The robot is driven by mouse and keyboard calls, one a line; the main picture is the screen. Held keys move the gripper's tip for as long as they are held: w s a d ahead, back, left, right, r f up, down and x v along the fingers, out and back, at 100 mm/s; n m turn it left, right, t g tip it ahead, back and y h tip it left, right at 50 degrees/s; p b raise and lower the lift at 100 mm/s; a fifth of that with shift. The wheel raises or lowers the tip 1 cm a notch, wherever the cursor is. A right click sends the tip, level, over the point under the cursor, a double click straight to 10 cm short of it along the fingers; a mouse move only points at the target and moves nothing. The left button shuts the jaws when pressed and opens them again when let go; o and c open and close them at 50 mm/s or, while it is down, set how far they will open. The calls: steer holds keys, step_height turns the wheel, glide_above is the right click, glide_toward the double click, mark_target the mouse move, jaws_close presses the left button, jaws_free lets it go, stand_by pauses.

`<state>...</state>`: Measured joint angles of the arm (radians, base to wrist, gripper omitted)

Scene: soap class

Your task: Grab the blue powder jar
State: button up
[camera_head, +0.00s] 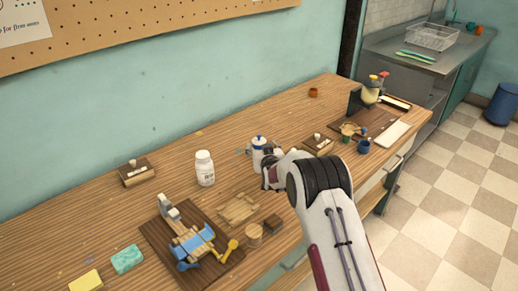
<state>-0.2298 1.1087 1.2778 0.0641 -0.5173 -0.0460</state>
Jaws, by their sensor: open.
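A small blue container (364,146) stands toward the right end of the wooden bench, beside a dark board. It looks like the blue powder jar, but it is too small to see any powder in it. My gripper (268,165) is well to the left of it, over the middle of the bench. It is open, and my arm hides much of its fingers. A pale jar or pot with a blue lid (258,142) stands just behind my gripper; I cannot tell whether they touch.
A white bottle (205,168) stands left of my gripper. A board with a wooden device and blue parts (192,243) lies at the front left. A wooden block with a knob (319,144) sits between my gripper and the blue container. A white slab (391,134) lies at the right.

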mark_target(259, 140)
stand_by(0.3)
steer(key=shift+x, duration=1.25)
steer(key=shift+w+f, duration=0.1)
steer(key=shift+w, duration=0.05)
steer(key=shift+x, duration=2.35)
steer(key=shift+w, duration=0.15)
steer(key=c, duration=1.3)
